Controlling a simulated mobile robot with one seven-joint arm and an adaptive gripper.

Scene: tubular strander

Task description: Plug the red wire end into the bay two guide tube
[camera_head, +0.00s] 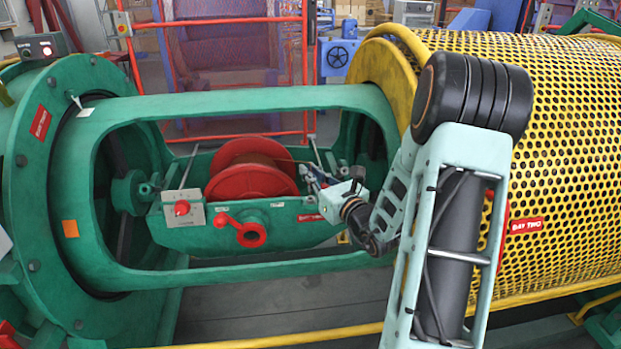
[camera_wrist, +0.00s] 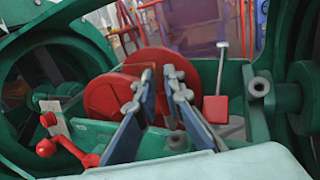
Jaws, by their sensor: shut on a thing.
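My gripper (camera_head: 309,172) reaches into the open bay from the right, just right of the red spool (camera_head: 252,172). In the wrist view its two blue-grey fingers (camera_wrist: 158,76) stand in front of the spool (camera_wrist: 115,96). They are shut on the red wire end, of which only a small brownish bit shows at the tips. A thin wire seems to run from the spool toward the fingers. A "BAY TWO" label (camera_head: 309,217) is on the green cradle.
The green frame (camera_head: 235,100) surrounds the bay. A red crank (camera_head: 240,229) projects from the cradle front. A grey plate with a red knob (camera_head: 182,209) stands at left. A yellow perforated guard (camera_head: 570,150) lies right of the bay, behind my arm.

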